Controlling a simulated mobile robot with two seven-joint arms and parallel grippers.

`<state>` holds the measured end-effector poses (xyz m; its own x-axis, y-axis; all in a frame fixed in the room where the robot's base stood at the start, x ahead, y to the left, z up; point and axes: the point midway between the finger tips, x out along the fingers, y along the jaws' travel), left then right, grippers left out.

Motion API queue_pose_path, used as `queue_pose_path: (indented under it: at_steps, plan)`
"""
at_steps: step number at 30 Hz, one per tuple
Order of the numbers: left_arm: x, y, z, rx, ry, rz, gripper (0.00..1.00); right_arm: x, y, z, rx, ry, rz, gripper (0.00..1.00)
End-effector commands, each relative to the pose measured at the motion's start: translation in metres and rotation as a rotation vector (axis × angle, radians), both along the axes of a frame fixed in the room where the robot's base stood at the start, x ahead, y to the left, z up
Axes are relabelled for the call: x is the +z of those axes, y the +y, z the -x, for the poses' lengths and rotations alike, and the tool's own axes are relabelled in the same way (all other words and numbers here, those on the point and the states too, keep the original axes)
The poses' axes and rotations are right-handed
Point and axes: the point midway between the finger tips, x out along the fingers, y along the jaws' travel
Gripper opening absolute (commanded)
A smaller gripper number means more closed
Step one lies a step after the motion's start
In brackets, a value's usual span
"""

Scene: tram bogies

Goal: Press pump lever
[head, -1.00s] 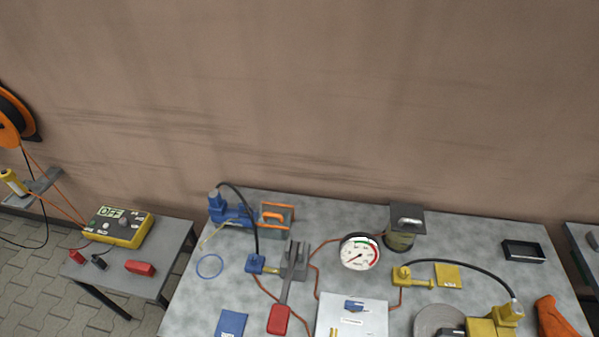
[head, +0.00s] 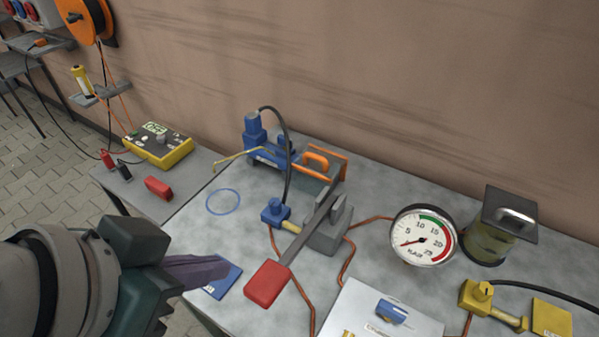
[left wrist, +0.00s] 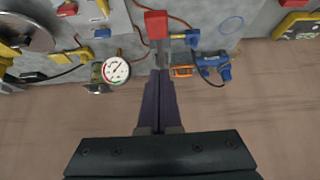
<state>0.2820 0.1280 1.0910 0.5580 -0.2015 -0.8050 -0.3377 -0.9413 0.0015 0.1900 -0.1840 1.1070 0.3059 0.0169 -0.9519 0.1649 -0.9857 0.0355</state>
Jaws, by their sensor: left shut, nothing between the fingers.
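The pump lever is a grey bar with a red handle (head: 268,284), rising at a slant from the grey pump body (head: 326,232). The red handle also shows in the left wrist view (left wrist: 156,24). My left gripper (head: 226,268) comes in from the left in the head view, its dark purple fingers shut and empty. The fingertips appear just left of the red handle and apart from it there; their height above the table is hard to tell. In the left wrist view the shut fingers (left wrist: 160,74) point toward the lever. My right gripper is out of view.
A round gauge (head: 422,236) stands right of the pump, its needle near the low end. A blue tool (head: 266,145) and an orange-handled box (head: 318,168) sit behind the lever. Copper-coloured lines cross the tabletop. A yellow box (head: 158,145) is on the left side table.

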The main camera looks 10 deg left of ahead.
Motion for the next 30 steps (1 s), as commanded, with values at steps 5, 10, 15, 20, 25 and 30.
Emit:
queue_pose_path:
  at_steps: [5,10,15,20,25,30]
  plan:
    - [-0.01,-0.002,-0.003,-0.004,-0.012,0.003,0.0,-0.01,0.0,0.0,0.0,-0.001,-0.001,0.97]
    - [-0.009,-0.002,-0.003,-0.004,-0.012,0.003,0.0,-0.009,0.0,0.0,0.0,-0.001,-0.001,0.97]
    - [-0.01,-0.002,-0.004,-0.004,-0.012,0.003,0.0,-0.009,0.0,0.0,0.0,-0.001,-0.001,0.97]
    - [-0.023,-0.005,-0.012,-0.003,-0.009,0.004,0.0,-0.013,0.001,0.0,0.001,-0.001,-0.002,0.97]
    - [-0.05,-0.012,-0.031,-0.003,-0.009,0.005,0.0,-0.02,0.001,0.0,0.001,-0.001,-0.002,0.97]
    - [-0.079,-0.02,-0.051,-0.003,-0.01,0.005,0.0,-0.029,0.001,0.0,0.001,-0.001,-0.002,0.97]
